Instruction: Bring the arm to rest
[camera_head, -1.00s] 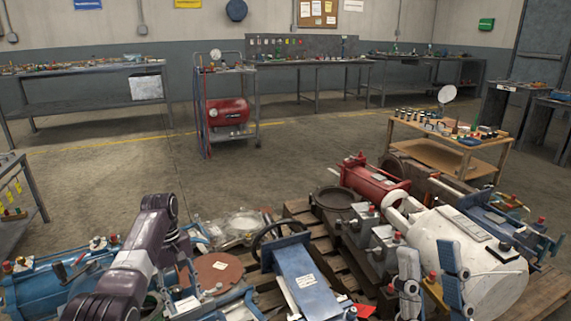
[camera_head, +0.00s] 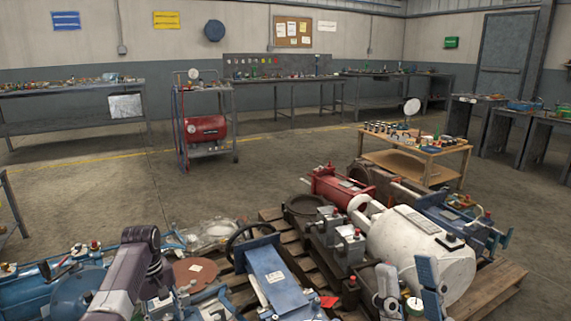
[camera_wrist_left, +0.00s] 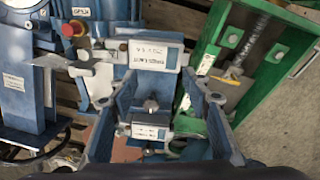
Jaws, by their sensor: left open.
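My left arm (camera_head: 130,275), dark purple, comes in at the bottom left of the head view, low over the blue machine parts. Its gripper cannot be made out clearly there. In the left wrist view my left gripper (camera_wrist_left: 160,88) is open. Its two fingers stand apart, with a blue part bearing white labels (camera_wrist_left: 150,54) seen between and beyond them. I cannot tell whether they touch it.
A wooden pallet (camera_head: 497,283) carries the white cylinder, a red cylinder (camera_head: 328,186) and a blue bracket (camera_head: 272,280). Blue machinery (camera_head: 75,290) lies at bottom left. A green frame (camera_wrist_left: 235,65) is right in the wrist view. Open floor lies beyond, before a small wooden table (camera_head: 440,158).

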